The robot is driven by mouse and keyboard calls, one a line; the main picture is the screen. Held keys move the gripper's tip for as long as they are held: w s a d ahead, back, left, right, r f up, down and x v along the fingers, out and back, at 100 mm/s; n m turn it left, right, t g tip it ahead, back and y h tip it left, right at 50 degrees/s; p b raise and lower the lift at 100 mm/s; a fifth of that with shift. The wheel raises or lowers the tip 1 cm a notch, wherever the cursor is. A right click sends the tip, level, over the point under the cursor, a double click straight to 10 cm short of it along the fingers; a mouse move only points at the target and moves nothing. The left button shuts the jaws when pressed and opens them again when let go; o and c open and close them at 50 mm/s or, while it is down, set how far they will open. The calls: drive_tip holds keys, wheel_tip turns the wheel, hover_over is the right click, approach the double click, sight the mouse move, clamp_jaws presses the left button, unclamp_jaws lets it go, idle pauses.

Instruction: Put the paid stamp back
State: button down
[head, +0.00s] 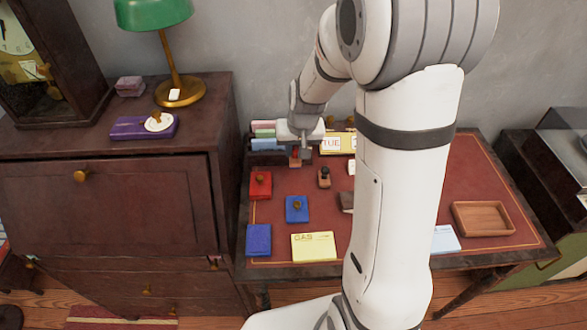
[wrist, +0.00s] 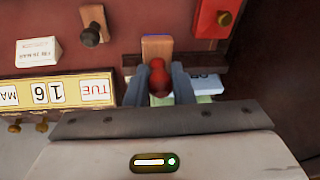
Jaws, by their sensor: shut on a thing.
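My gripper (head: 301,147) is over the back left of the red-topped desk. In the wrist view, my gripper (wrist: 160,84) is shut on the red knob of a stamp (wrist: 159,72). A wooden block (wrist: 157,47) shows just beyond the knob; I cannot tell whether it is the stamp's base or a separate piece. In the head view the held stamp is mostly hidden under the gripper. No word on it can be read, nor whether it touches the desk. Another stamp with a dark knob (head: 324,177) stands apart, to the right; it also shows in the wrist view (wrist: 92,30).
A red pad with a knob (head: 260,185) and a blue one (head: 297,209) lie in front. A calendar (head: 333,143) and a rack of papers (head: 264,138) stand at the back. A yellow card (head: 314,247) lies at the front, a wooden tray (head: 483,233) at right.

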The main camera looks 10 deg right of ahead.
wheel_tip(320, 180, down, 9)
drive_tip(key=shift+r+b, duration=0.15)
drive_tip(key=shift+b, duration=0.2)
drive_tip(key=shift+r, duration=0.1)
drive_tip(key=c, duration=1.7)
unclamp_jaws()
drive_tip(key=shift+f, duration=0.2)
drive_tip(key=o, duration=0.4)
drive_tip(key=shift+o, duration=0.2)
